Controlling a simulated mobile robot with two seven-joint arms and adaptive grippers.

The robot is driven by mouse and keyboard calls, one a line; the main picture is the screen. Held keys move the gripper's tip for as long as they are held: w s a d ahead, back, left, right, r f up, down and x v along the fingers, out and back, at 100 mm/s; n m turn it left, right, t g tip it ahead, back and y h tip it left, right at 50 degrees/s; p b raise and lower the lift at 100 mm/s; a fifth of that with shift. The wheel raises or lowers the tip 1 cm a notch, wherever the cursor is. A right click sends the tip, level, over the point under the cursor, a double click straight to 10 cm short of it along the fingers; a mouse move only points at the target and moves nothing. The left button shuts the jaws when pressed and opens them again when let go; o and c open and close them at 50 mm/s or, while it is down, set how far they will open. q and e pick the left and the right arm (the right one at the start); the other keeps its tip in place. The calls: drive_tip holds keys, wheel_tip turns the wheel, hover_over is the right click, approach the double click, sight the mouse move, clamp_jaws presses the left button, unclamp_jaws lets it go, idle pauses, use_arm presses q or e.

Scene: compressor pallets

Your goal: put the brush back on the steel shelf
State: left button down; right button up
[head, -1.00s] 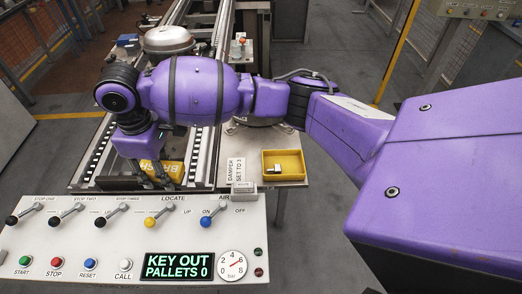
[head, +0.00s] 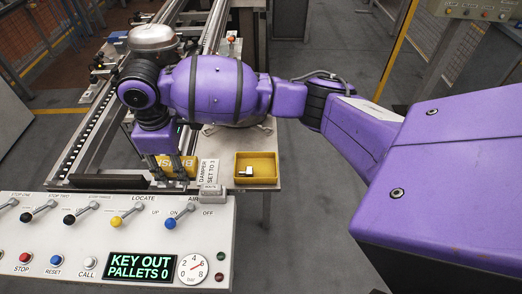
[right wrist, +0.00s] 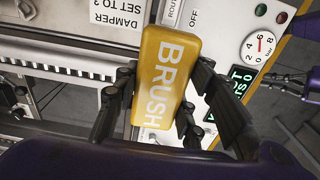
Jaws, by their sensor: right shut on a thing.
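The brush (head: 190,163) is a yellow block with BRUSH in white letters. My right gripper (head: 180,172) is shut on it, just behind the control panel in the head view. In the right wrist view the brush (right wrist: 165,75) sits between the two black fingers (right wrist: 166,88), with its lettered face to the camera. The pale metal shelf (head: 226,155) is right of the gripper, beside the conveyor, partly covered by my arm. Part of my left gripper (right wrist: 285,85) seems to show at the right edge of the wrist view; its jaws are unclear.
A yellow tray (head: 270,181) with a small metal piece stands on the shelf. A damper sign (head: 208,172) stands between tray and gripper. The control panel (head: 140,225) with levers and buttons is in front. A rounded metal compressor (head: 150,38) is behind on the conveyor.

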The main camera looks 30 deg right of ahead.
drive_tip(key=w+d+f, duration=0.3)
drive_tip(key=d, duration=0.3)
hover_over(211, 169)
drive_tip(key=f, duration=0.5)
drive_tip(key=shift+s+a+b, duration=0.2)
drive_tip(key=shift+a+b, duration=0.15)
drive_tip(key=shift+w+d+f, duration=0.1)
drive_tip(key=shift+d+f, duration=0.15)
drive_tip(key=shift+f, duration=0.05)
drive_tip(key=shift+w+f, duration=0.1)
drive_tip(key=shift+f, duration=1.45)
drive_tip(key=shift+f, duration=0.1)
drive_tip(key=o, duration=1.2)
wheel_tip(211, 169, up, 12)
drive_tip(key=shift+d+r+p, duration=0.1)
drive_tip(key=shift+r+p, duration=0.05)
drive_tip(key=shift+p, duration=0.15)
